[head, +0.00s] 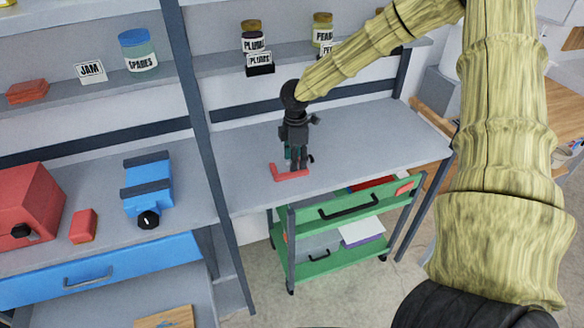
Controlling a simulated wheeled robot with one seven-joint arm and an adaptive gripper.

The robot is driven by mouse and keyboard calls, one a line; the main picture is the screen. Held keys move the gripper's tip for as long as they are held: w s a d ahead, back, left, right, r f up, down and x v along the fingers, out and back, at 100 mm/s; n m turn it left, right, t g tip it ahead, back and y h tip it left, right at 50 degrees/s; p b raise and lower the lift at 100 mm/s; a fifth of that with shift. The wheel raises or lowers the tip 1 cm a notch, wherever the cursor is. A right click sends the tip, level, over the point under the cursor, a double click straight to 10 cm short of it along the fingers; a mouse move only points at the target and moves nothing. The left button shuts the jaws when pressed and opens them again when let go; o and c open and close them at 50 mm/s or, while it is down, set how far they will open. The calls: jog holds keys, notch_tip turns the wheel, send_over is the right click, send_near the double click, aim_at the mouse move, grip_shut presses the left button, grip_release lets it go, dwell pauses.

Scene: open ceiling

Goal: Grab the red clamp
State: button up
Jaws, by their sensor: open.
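A red clamp-like piece (292,175) with an angled shape lies on the grey worktop, near its front edge. My gripper (298,160) points down right above and behind it, and its dark fingers hide part of it. The gripper is open. I cannot tell whether the fingers touch the red piece.
Labelled jars stand on the shelf behind. A dark post (200,115) rises left of the worktop. A blue device (150,188) and a red box (28,205) stand further left. The worktop's right side is clear.

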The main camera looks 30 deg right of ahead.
aim_at(277, 177)
jog(key=shift+a+f, duration=0.15)
jog(key=shift+f, duration=0.2)
jog(key=shift+d+f+p, duration=0.2)
jog(key=shift+f+p, duration=0.75)
jog(key=shift+f, duration=0.15)
jog(key=shift+w+f+p, duration=0.1)
jog(key=shift+f+p, duration=0.3)
jog(key=shift+f, duration=0.9)
grip_shut()
